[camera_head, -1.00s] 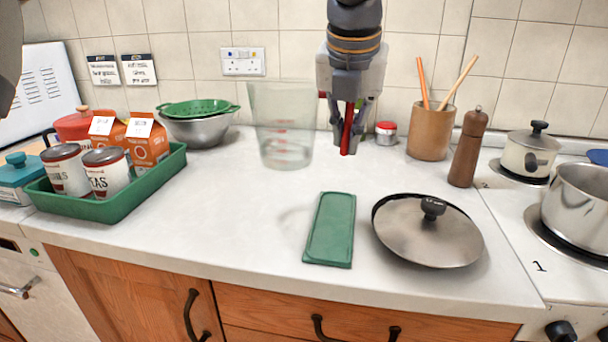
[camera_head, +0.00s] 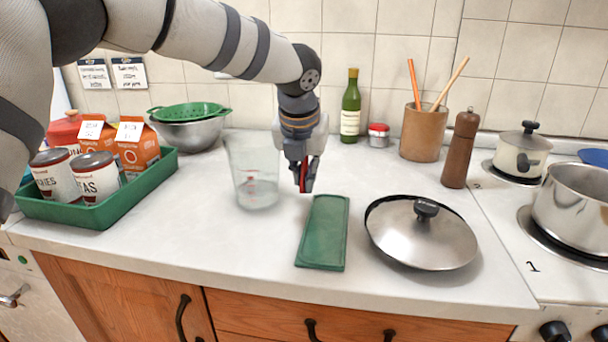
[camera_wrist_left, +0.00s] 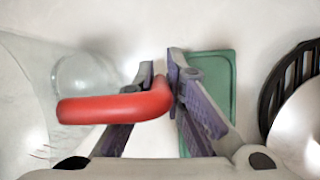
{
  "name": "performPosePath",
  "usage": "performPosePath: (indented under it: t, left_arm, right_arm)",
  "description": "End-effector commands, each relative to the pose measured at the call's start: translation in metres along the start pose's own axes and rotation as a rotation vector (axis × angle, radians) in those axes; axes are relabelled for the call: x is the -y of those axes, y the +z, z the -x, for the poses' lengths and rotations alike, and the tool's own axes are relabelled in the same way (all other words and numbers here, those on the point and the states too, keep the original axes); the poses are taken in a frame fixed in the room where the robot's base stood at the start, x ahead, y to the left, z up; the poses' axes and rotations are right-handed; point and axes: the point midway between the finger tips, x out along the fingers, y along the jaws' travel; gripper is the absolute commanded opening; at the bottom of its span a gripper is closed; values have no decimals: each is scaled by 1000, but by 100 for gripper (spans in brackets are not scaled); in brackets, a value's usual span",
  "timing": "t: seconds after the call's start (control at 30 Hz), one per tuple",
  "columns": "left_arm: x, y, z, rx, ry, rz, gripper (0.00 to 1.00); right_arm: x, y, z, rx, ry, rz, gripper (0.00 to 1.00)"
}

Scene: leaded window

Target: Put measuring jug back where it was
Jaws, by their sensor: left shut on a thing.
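The clear measuring jug (camera_head: 252,165) is upright over the middle of the worktop, with red markings on its side. Its red handle (camera_wrist_left: 115,107) shows in the left wrist view. My left gripper (camera_head: 305,178) is to the right of the jug's body, pointing down, and is shut on the red handle; in the left wrist view its fingertips (camera_wrist_left: 166,85) are closed around the handle's end. The jug's clear body (camera_wrist_left: 75,75) fills the left of that view. I cannot tell whether its base touches the worktop. My right gripper is not in view.
A flat green rectangular piece (camera_head: 324,235) and a pan lid (camera_head: 410,240) lie to the right. A green tray (camera_head: 130,205) with cans and cartons stands at left. Behind are a metal bowl (camera_head: 190,135), green bottle (camera_head: 350,110) and red-lidded jar (camera_head: 378,138). Bare worktop (camera_head: 190,235) lies front-left.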

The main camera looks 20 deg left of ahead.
Motion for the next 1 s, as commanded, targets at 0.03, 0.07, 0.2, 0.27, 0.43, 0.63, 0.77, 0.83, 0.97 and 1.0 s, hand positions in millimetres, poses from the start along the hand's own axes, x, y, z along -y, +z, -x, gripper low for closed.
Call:
performPosePath:
  t: [0.03, 0.07, 0.2, 0.27, 0.43, 0.63, 0.77, 0.83, 0.97, 1.0]
  left_arm:
    - [0, 0, -1, 1, 0, -1, 0]
    - [0, -1, -1, 1, 0, -1, 0]
    - [0, -1, -2, 0, 0, 0, 31]
    - [0, -1, -2, 0, 0, 0, 31]
    - [0, -1, -2, -1, 0, 0, 31]
    - [0, 2, 25, 6, -1, 0, 31]
    - [0, 2, 65, 10, -1, 1, 31]
    - [0, 2, 83, 9, -1, 0, 31]
    - [0, 1, 108, 4, -1, 1, 31]
    - [0, 1, 112, 2, 1, 1, 31]
  right_arm:
    - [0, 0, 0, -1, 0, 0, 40]
    - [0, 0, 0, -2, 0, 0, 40]
    - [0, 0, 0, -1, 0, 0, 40]
    - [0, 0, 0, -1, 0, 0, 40]
    - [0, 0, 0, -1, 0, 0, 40]
    - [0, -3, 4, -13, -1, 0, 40]
    - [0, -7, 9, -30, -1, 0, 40]
    - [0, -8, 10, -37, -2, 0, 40]
    - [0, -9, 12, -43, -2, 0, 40]
    - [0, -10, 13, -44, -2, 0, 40]
